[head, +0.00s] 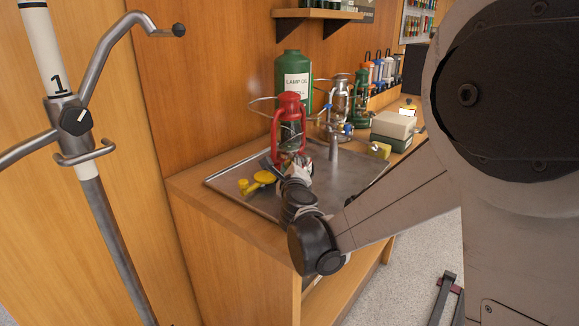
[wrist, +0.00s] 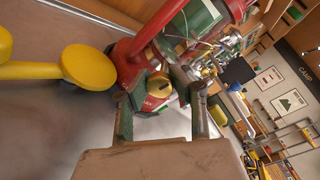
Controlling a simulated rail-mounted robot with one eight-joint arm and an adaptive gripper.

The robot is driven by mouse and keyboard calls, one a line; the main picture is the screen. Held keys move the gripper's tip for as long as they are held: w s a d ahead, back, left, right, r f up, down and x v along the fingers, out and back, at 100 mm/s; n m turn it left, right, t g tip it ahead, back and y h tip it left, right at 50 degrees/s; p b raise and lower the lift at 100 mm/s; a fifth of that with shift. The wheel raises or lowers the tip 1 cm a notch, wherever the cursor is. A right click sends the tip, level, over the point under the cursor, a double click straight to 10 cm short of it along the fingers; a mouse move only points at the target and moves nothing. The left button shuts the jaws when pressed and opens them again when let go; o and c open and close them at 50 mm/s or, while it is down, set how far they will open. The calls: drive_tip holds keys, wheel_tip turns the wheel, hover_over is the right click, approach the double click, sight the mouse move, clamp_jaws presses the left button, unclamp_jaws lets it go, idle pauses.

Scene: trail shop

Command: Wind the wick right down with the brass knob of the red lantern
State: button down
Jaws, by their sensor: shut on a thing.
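The red lantern (head: 291,105) stands upright on a grey metal tray (head: 225,184) on the wooden counter. In the wrist view its red body (wrist: 126,62) fills the upper middle. The brass knob (wrist: 159,85) sticks out low on the lantern, between my fingers. My gripper (wrist: 160,88) is shut on the knob, with one finger on each side. In the head view my gripper (head: 298,170) is at the lantern's base, and the knob is hidden behind it.
A yellow round-ended thing (head: 262,177) lies left of my gripper on the tray; it is close by in the wrist view (wrist: 88,67). A green lamp-oil bottle (head: 292,72) stands behind the lantern. A silver lantern (head: 339,97) and a green lantern (head: 363,90) stand to the right.

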drive_tip(key=shift+n, duration=0.9)
drive_tip(key=c, duration=1.4)
unclamp_jaws()
drive_tip(key=shift+c, duration=0.2)
drive_tip(key=s, duration=0.8)
drive_tip(key=s+d, duration=0.1)
drive_tip(key=s, duration=0.3)
drive_tip(key=shift+d+r, duration=0.1)
drive_tip(key=shift+r, duration=0.25)
